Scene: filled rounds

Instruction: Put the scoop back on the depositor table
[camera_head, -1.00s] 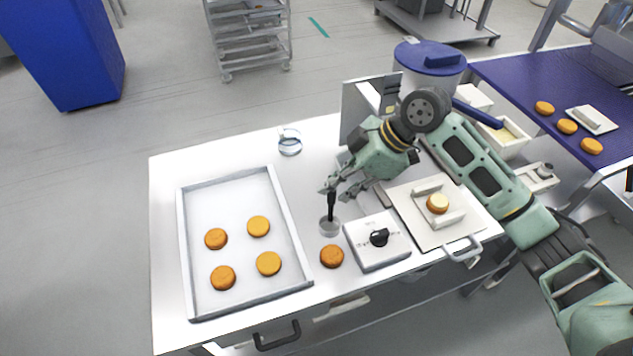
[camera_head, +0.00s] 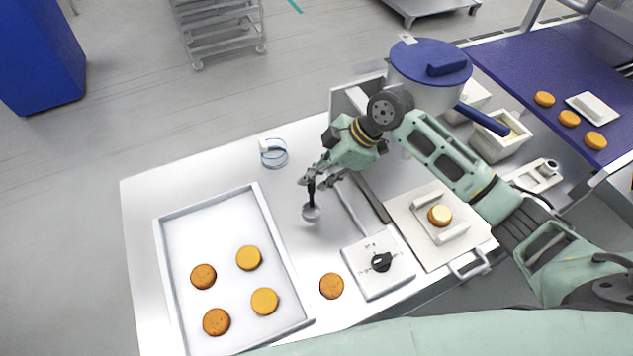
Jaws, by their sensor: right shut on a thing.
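The scoop (camera_head: 311,213) is a small round metal cup with an upright black handle. My right gripper (camera_head: 311,182) is shut on that handle. The cup hangs over a bare part of the steel depositor table (camera_head: 215,170), between the baking tray and the control box. I cannot tell whether the cup touches the tabletop. The depositor's hopper with a blue lid (camera_head: 422,60) stands behind my right arm, which hides part of the machine. My left gripper is not in view.
A tray (camera_head: 205,208) with several orange-brown rounds fills the table's left. One loose round (camera_head: 331,286) lies left of the control box (camera_head: 378,264). A round on a white holder (camera_head: 440,215) sits at right. A clear ring-shaped thing (camera_head: 273,153) stands at the back edge.

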